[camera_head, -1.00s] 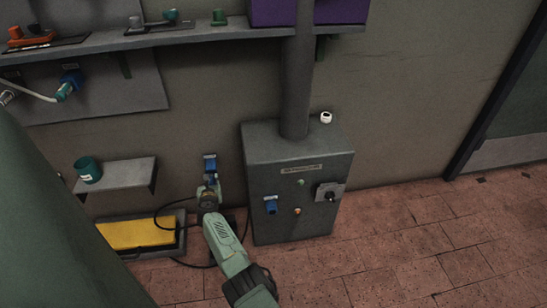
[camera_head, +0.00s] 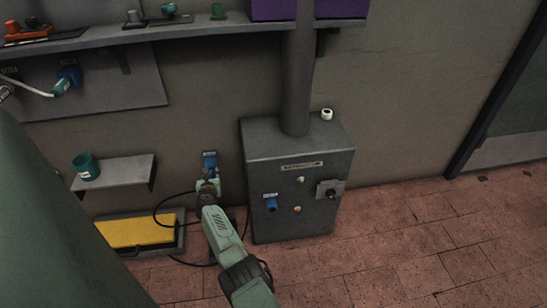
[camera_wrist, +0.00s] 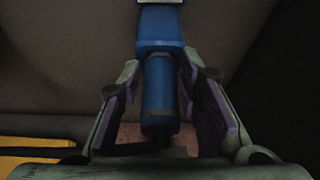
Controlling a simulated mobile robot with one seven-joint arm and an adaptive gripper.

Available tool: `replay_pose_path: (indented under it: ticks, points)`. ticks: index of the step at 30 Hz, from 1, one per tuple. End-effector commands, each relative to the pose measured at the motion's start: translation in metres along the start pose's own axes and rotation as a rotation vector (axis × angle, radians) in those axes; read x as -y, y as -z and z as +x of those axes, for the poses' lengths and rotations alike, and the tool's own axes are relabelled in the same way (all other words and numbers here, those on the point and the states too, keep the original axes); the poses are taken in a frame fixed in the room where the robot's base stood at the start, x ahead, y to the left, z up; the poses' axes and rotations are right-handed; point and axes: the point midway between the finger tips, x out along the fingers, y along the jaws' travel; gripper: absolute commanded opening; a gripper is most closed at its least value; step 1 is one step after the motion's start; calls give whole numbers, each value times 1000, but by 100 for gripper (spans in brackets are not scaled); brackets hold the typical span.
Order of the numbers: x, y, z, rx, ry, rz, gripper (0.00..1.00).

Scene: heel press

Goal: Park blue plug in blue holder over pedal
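The blue holder (camera_head: 209,162) is on the wall, right of the small shelf and above and to the right of the yellow pedal (camera_head: 135,232). In the wrist view, the blue plug (camera_wrist: 160,95) lines up directly below a wider blue body, the holder (camera_wrist: 160,30), and appears to meet it. My gripper (camera_head: 208,185) is just below the holder. In the wrist view its two fingers (camera_wrist: 158,80) stand on either side of the plug, with narrow gaps, so it looks open around it. The plug is mostly hidden by my gripper in the head view.
A grey cabinet (camera_head: 300,185) with a blue socket, buttons and a switch stands close on the right. A small shelf (camera_head: 125,172) with a teal cup (camera_head: 86,167) is on the left. A black cable (camera_head: 158,208) loops near the pedal. Floor at right is clear.

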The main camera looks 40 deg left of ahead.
Motion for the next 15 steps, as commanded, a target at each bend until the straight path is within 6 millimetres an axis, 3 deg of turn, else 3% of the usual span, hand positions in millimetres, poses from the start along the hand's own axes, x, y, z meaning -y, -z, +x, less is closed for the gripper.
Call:
replay_pose_path:
  ticks: [6, 15]
  points:
    - [0, 0, 0, 0, 0, 0, 47]
    - [0, 1, -1, -1, 0, 1, 47]
